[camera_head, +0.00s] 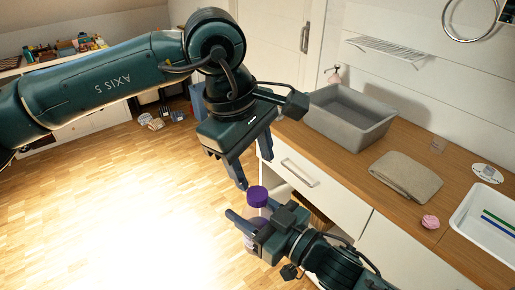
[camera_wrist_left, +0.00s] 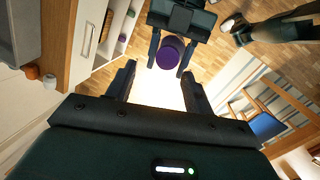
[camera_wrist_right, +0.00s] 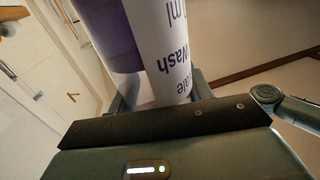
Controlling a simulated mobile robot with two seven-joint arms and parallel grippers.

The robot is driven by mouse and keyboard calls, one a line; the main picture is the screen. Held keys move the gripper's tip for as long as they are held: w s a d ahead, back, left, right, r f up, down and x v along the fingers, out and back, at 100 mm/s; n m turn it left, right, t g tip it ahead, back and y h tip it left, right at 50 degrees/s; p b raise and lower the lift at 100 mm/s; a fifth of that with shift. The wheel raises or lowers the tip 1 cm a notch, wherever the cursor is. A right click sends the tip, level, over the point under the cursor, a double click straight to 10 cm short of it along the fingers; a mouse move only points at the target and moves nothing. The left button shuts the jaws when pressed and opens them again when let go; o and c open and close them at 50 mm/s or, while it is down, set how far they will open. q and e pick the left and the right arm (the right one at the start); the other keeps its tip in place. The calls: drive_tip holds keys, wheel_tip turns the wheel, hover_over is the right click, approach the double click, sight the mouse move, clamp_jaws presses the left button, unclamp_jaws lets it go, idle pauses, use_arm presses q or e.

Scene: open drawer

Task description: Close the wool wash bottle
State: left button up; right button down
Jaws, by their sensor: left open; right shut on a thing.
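The wool wash bottle (camera_head: 252,240) is pale purple with a purple cap (camera_head: 257,195) at its top. It is upright in my right gripper (camera_head: 250,232), which is shut around its body and hides part of it. In the right wrist view, the bottle's white label (camera_wrist_right: 168,45) fills the top middle. My left gripper (camera_head: 254,174) is open, just above the cap and apart from it. The left wrist view shows the purple cap (camera_wrist_left: 171,51) beyond the open left fingers (camera_wrist_left: 158,85). I cannot tell whether the cap is fully seated.
A wooden counter (camera_head: 345,163) with a grey basin (camera_head: 345,117), a folded beige cloth (camera_head: 406,176), a pink item (camera_head: 430,222) and a white tray (camera_head: 490,215) stands on the right. White drawers (camera_head: 305,178) lie below it.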

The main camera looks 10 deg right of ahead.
sight(257, 193)
use_arm(q)
drive_tip(key=n, duration=0.4)
drive_tip(key=shift+r+n, duration=0.15)
drive_tip(key=shift+n, duration=0.15)
drive_tip(key=n, duration=0.4)
drive_tip(key=shift+d+r+y, duration=0.1)
drive_tip(key=shift+r+y, duration=0.05)
drive_tip(key=shift+y, duration=0.25)
drive_tip(key=n, duration=0.4)
drive_tip(key=shift+r+n, duration=0.1)
drive_tip(key=shift+n, duration=0.3)
drive_tip(key=n, duration=0.4)
drive_tip(key=shift+d+r+y, duration=0.1)
drive_tip(key=shift+r+y, duration=0.05)
drive_tip(key=shift+y, duration=0.15)
drive_tip(key=n, duration=0.4)
drive_tip(key=shift+r+n, duration=0.15)
drive_tip(key=shift+n, duration=0.15)
drive_tip(key=n, duration=0.4)
drive_tip(key=shift+d+r+y, duration=0.1)
drive_tip(key=shift+r+y, duration=0.05)
drive_tip(key=shift+y, duration=0.15)
drive_tip(key=n, duration=0.7)
drive_tip(key=shift+s+r+g+y, duration=0.15)
drive_tip(key=shift+r+g+y, duration=0.05)
drive_tip(key=shift+g+y, duration=0.1)
drive_tip(key=shift+f, duration=4.05)
